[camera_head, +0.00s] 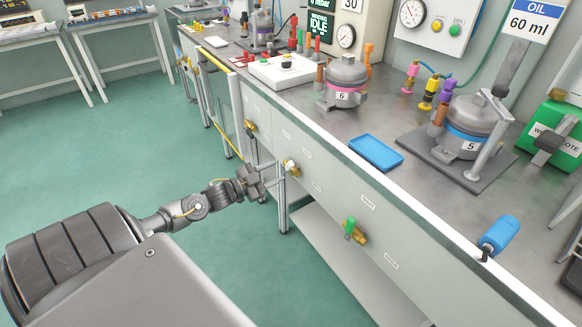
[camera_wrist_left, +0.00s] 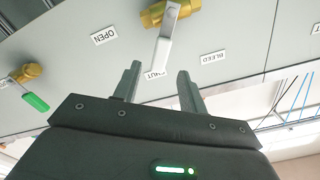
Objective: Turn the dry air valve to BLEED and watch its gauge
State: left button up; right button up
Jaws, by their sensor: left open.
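A brass valve with a pale lever (camera_head: 291,168) sits on the bench's front panel. In the left wrist view its lever (camera_wrist_left: 165,45) points at the SHUT label (camera_wrist_left: 155,73), between the OPEN label (camera_wrist_left: 104,36) and the BLEED label (camera_wrist_left: 213,57). My left gripper (camera_head: 278,180) is open in front of this valve. In the wrist view its fingertips (camera_wrist_left: 160,73) lie on either side of the lever's end; contact cannot be told. A round gauge (camera_head: 412,13) is on the wall box with a button marked DRY; its reading is too small to tell. My right gripper is not in view.
A green-handled valve (camera_head: 354,231) is on the same panel, and another brass valve (camera_head: 250,128) is farther along. The bench holds compressor 6 (camera_head: 345,82), compressor 5 (camera_head: 468,127), a blue tray (camera_head: 376,152) and a blue cylinder (camera_head: 500,235). The green floor (camera_head: 120,140) is clear.

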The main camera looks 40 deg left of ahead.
aim_at(288, 167)
pick_arm(q)
jog(key=x, duration=0.7)
jog(key=shift+c, duration=0.4)
grip_shut()
jog(key=shift+d, duration=0.2)
jog(key=shift+a, duration=0.15)
